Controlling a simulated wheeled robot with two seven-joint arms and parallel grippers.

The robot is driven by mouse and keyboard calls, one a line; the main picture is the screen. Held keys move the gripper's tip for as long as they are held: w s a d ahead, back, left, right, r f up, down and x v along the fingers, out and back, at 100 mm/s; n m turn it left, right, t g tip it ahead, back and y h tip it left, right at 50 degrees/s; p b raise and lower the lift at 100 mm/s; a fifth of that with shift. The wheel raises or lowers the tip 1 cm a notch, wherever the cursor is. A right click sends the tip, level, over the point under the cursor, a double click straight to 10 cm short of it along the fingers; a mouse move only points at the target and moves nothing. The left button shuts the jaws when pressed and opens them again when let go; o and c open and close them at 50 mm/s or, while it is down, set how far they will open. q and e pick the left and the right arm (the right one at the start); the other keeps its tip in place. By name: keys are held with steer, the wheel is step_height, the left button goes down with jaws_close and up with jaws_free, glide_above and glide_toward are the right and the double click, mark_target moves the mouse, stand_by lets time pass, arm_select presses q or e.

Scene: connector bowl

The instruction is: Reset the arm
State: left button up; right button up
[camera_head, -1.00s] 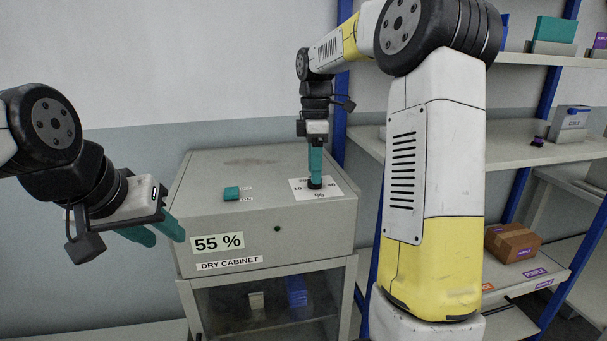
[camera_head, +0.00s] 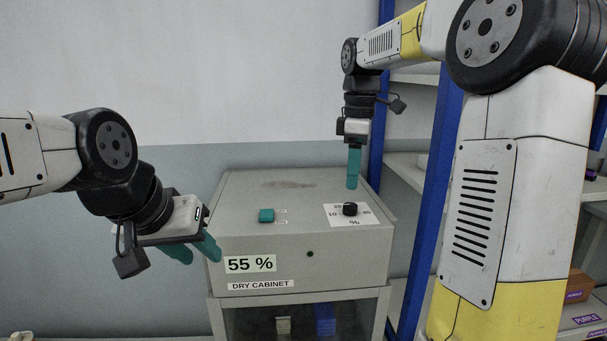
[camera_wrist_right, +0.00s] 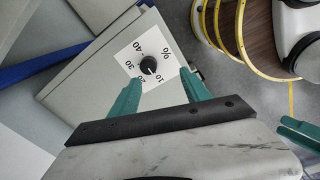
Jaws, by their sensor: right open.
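My right gripper (camera_head: 353,168) points down above the dry cabinet (camera_head: 240,190), clear of the black dial knob (camera_head: 350,209). In the right wrist view the right gripper (camera_wrist_right: 160,92) is open, with its teal fingers apart and nothing between them. The knob (camera_wrist_right: 148,65) sits on a white scale card, ahead of the fingertips. My left gripper (camera_head: 200,250) hangs at the left, in front of the cabinet's left side. Its two teal fingers are apart and hold nothing visible.
A teal switch (camera_head: 266,215) sits on the cabinet top, left of the knob. The cabinet front shows a 55 % label (camera_head: 250,264). A shelf with blue posts (camera_head: 436,170) stands close to my right arm. A purple-labelled box (camera_head: 580,286) is on it.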

steer(key=s+f+m+t+y, duration=0.1)
steer(key=s+f+m+t, duration=0.1)
steer(key=s+m, duration=0.5)
steer(key=s+a+f+m+t+y, duration=0.1)
steer(key=s+f+m+t, duration=0.2)
steer(key=s, duration=1.1)
steer(key=m, duration=0.3)
steer(key=shift+s+a+f+m+t, duration=0.15)
steer(key=shift+a+f+m+t, duration=0.15)
steer(key=shift+m, duration=0.1)
